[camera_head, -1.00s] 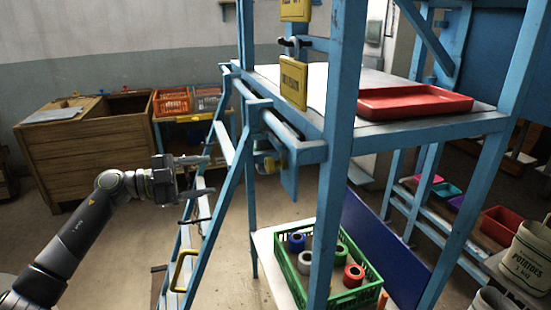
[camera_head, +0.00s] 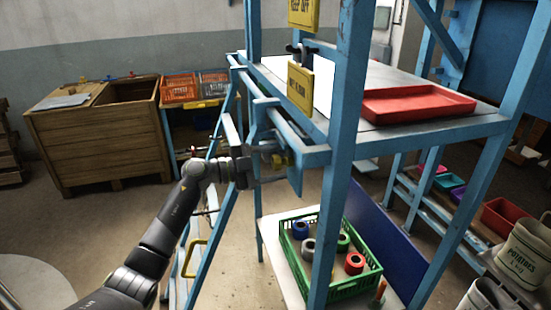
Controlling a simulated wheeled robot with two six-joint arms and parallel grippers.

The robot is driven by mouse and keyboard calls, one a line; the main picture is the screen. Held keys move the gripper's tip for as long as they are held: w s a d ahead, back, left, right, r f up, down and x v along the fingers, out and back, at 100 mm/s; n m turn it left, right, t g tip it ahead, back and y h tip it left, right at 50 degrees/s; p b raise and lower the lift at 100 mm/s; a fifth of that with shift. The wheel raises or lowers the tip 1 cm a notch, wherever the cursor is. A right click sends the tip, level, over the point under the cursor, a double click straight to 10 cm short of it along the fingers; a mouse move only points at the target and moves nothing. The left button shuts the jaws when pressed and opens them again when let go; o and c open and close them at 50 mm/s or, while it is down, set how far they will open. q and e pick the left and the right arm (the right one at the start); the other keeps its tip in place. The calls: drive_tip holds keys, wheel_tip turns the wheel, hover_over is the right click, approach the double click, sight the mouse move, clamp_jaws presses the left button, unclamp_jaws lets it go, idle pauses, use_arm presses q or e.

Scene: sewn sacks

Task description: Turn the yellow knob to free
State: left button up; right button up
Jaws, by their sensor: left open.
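The yellow knob (camera_head: 288,159) is small and partly hidden, on the blue frame below the upper shelf. My left gripper (camera_head: 270,165) is open, with its fingers pointing right towards the knob. The fingertips are close to the knob; I cannot tell whether they touch it or stand around it. My right gripper is out of view.
A blue ladder (camera_head: 200,243) leans beside the blue stand, close to my left arm. A red tray (camera_head: 417,105) sits on the upper shelf. A green crate (camera_head: 347,290) with several spools stands on the lower shelf. Yellow signs (camera_head: 300,88) hang above the knob.

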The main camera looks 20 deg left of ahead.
use_arm(q)
drive_tip(key=shift+w+d, duration=0.2)
drive_tip(key=shift+d, duration=0.1)
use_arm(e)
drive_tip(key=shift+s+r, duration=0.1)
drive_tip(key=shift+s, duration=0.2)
use_arm(q)
drive_tip(key=shift+c, duration=0.2)
drive_tip(key=c, duration=0.9)
drive_tip(key=shift+c, duration=0.2)
